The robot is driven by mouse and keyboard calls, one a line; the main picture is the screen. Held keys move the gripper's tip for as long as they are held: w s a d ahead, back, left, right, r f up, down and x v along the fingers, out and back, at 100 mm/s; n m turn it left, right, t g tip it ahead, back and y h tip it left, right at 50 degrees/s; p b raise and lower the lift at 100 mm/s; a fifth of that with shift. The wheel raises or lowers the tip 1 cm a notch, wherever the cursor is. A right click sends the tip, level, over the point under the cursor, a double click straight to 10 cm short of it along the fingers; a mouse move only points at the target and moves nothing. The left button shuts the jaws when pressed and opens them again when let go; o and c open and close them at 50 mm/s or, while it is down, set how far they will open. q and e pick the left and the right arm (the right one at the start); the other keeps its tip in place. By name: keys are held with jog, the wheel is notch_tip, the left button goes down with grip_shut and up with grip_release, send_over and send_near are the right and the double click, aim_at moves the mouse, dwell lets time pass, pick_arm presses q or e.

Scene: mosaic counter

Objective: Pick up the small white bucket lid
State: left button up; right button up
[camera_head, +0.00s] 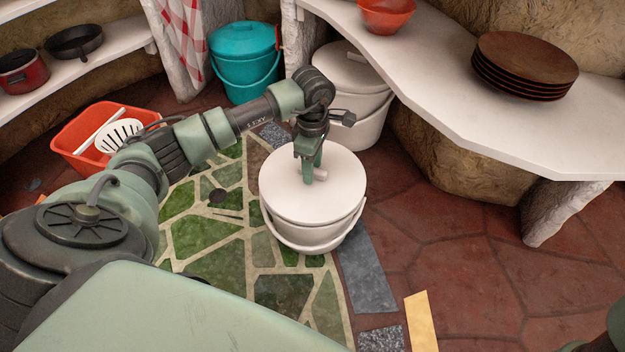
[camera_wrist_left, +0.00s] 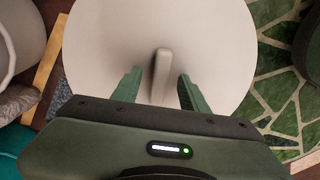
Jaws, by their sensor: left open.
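The small white bucket (camera_head: 290,233) stands on the floor in the middle of the head view, its handle hanging down in front. Its round white lid (camera_head: 340,189) sits on top. My left gripper (camera_head: 313,176) is over the lid, pointing down at its knob handle (camera_head: 321,175). In the left wrist view the lid (camera_wrist_left: 205,40) fills the upper middle. The upright lid handle (camera_wrist_left: 162,75) stands between the two green fingers of my left gripper (camera_wrist_left: 158,90). The fingers are open, with a gap on each side of the handle. My right gripper is not in view.
A larger white lidded bucket (camera_head: 372,120) stands behind, near the white counter (camera_head: 470,125). A teal bucket (camera_head: 245,65) and an orange-red bin (camera_head: 75,145) stand at the back left. Stacked dark plates (camera_head: 525,60) and an orange bowl (camera_head: 386,14) are on the counter.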

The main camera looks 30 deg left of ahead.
pick_arm(q)
jog(key=shift+c, duration=0.3)
grip_shut()
